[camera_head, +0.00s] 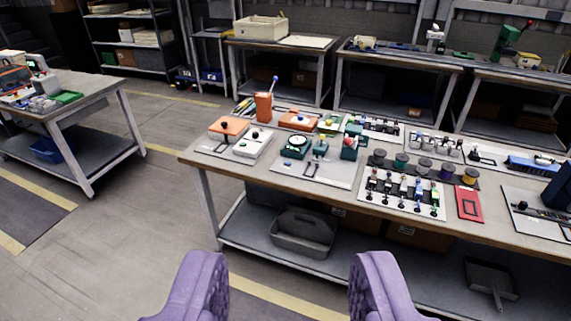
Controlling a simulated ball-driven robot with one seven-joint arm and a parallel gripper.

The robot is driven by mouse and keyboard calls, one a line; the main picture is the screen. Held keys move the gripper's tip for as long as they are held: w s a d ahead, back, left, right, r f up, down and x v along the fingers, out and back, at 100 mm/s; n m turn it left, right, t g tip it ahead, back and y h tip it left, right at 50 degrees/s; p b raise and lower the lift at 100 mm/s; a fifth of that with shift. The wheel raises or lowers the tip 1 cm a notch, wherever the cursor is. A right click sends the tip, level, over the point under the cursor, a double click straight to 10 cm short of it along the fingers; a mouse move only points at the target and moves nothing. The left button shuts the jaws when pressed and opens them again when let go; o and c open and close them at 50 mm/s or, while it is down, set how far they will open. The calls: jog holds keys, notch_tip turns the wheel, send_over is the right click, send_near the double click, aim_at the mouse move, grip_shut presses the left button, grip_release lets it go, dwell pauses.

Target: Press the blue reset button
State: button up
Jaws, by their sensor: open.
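My gripper (286,262) shows as two purple fingers at the bottom of the view, wide apart with nothing between them. It is in front of the near side of a long workbench (230,167) and apart from it. On the bench's left part stand an orange box with a dark knob (228,128), a pale box with a small green part (252,145), and an upright orange block (263,107) with a blue-tipped lever (275,79). Small blue spots show among the parts farther right. I cannot tell which, if any, is the blue reset button.
The bench also holds a green device with a round dial (295,146), several spools, a red plate (470,204) and a blue tool (533,165). A grey bin (303,232) sits on its lower shelf. Another table (85,95) stands left. Floor between them is clear.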

dwell(0.3)
grip_shut()
dwell(1.6)
